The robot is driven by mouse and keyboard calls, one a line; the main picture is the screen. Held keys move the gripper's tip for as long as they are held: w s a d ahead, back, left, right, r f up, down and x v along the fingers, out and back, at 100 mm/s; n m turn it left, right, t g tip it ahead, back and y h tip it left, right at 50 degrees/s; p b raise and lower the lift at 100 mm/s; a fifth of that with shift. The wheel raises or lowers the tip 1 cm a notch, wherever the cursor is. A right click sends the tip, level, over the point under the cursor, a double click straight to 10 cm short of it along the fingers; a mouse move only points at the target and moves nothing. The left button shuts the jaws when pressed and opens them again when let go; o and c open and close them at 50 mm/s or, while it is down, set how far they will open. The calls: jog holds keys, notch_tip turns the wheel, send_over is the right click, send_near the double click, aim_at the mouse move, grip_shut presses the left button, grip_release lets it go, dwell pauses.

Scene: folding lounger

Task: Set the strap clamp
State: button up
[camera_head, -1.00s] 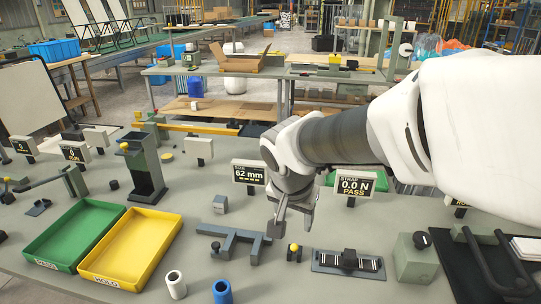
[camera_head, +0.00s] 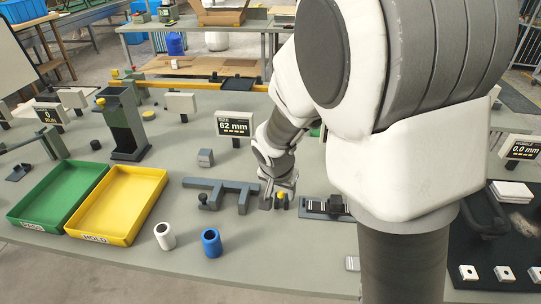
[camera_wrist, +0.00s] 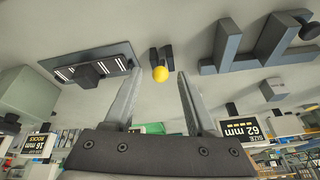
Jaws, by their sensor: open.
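A small dark fitting (camera_wrist: 154,57) with a yellow ball knob (camera_wrist: 160,73) stands on the bench; the knob also shows in the head view (camera_head: 281,196). My gripper (camera_wrist: 159,74) is open and empty, pointing down at it. In the wrist view the knob lies between the two fingertips; I cannot tell whether either finger touches it. A dark plate with white marks (camera_wrist: 116,57) and a black block (camera_wrist: 87,76) lies beside it. In the head view my arm hides part of this plate (camera_head: 318,207). I cannot tell which part is the strap clamp.
A grey forked gauge (camera_head: 222,187) lies just left of my gripper. White (camera_head: 164,236) and blue (camera_head: 211,242) cylinders stand near the front edge. Green (camera_head: 55,200) and yellow (camera_head: 118,200) trays lie at left. A size display (camera_head: 235,125) stands behind.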

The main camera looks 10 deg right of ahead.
jog(key=shift+x, duration=1.25)
jog(key=shift+c, duration=0.3)
grip_shut()
